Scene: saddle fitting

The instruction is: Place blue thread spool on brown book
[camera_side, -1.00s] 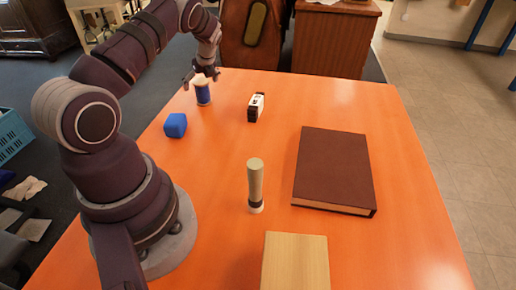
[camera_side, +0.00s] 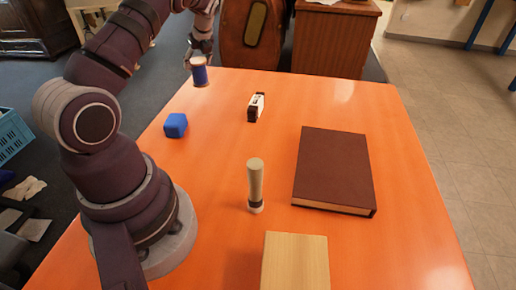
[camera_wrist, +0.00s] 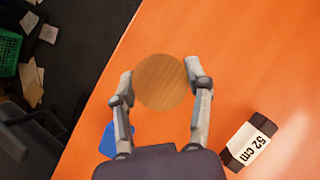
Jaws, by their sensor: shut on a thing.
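The blue thread spool (camera_side: 199,73) is upright in the side view, lifted at the far left end of the table. My gripper (camera_side: 199,55) is shut on it from above. In the wrist view the spool's round wooden top (camera_wrist: 160,82) sits between the two fingers of my gripper (camera_wrist: 160,80); its blue side is hidden there. The brown book (camera_side: 335,168) lies flat on the right part of the table, well apart from the spool, with nothing on it.
The table between the box and the book is clear.

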